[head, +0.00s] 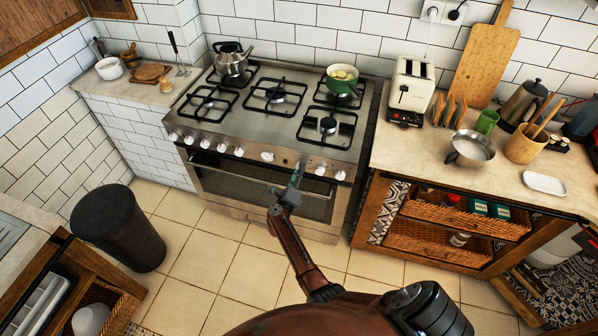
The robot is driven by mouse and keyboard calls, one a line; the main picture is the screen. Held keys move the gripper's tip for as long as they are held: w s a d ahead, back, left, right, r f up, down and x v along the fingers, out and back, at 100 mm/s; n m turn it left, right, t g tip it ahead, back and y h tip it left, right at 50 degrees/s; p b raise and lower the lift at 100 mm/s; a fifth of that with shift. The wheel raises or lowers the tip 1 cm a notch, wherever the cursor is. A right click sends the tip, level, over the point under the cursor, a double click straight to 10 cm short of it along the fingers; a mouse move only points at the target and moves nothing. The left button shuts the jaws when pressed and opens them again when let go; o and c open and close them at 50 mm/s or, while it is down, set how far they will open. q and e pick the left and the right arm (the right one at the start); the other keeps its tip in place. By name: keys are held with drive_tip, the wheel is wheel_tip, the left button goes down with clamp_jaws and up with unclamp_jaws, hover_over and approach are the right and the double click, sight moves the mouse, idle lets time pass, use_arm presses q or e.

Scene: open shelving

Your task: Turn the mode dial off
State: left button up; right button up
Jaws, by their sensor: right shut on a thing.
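The stove (285,130) stands against the tiled wall, with a row of white dials along its steel front panel (253,154). My right gripper (298,168) reaches up from below to the right half of this panel. It is shut on the mode dial, which the fingers hide, so its angle cannot be read. A larger white dial (267,156) shows just left of the fingers, and two more white dials (320,170) show to the right. My left gripper is not in view.
The oven handle (238,173) runs below the dials, close to my right gripper. A kettle (231,62) and a green pot (342,80) stand on the rear burners. The right counter holds a toaster (411,92) and a metal pan (470,149). A dark bin (118,228) stands on the floor.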

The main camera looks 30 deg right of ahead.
drive_tip(key=o, duration=1.2)
drive_tip(key=shift+c, duration=0.2)
wheel_tip(320, 180, up, 10)
